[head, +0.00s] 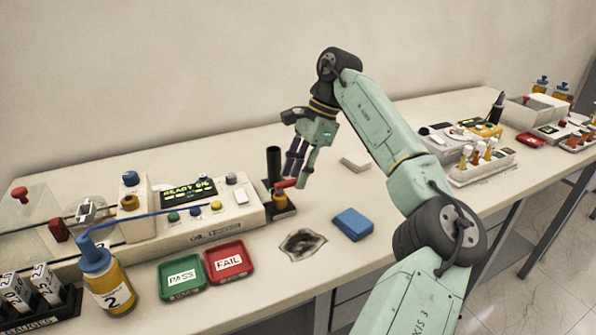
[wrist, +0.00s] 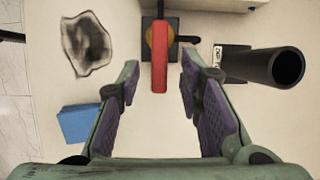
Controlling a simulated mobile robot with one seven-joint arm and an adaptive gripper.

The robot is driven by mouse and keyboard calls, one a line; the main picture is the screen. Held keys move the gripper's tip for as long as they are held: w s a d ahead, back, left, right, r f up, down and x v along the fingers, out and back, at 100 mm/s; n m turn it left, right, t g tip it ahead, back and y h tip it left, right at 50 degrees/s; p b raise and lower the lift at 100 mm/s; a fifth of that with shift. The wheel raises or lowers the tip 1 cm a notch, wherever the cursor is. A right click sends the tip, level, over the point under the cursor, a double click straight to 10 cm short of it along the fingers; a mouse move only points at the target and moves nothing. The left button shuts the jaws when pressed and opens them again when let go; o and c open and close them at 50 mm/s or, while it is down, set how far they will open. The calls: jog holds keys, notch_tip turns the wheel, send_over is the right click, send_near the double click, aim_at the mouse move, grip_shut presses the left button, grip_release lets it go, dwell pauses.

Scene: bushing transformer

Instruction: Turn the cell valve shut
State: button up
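The cell valve is a brass-coloured body (head: 280,199) on a dark square base, with a red lever handle (head: 288,183) on top. In the wrist view the red lever (wrist: 159,62) runs lengthwise down the picture, its near end between the fingertips as seen from there. My gripper (head: 300,180) is above the valve, pointing down. In the wrist view the gripper (wrist: 159,80) is open, with its purple-padded fingers on both sides of the lever and a visible gap on each side. The lever's exact height against the fingertips cannot be told.
A black upright tube (head: 273,165) stands close behind the valve and at right in the wrist view (wrist: 275,68). The tester (head: 195,205) with a "READY" display is to the left. A blue block (head: 353,224) and a stained cloth (head: 303,244) lie in front.

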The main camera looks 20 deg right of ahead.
jog(key=v, duration=1.2)
dwell(0.6)
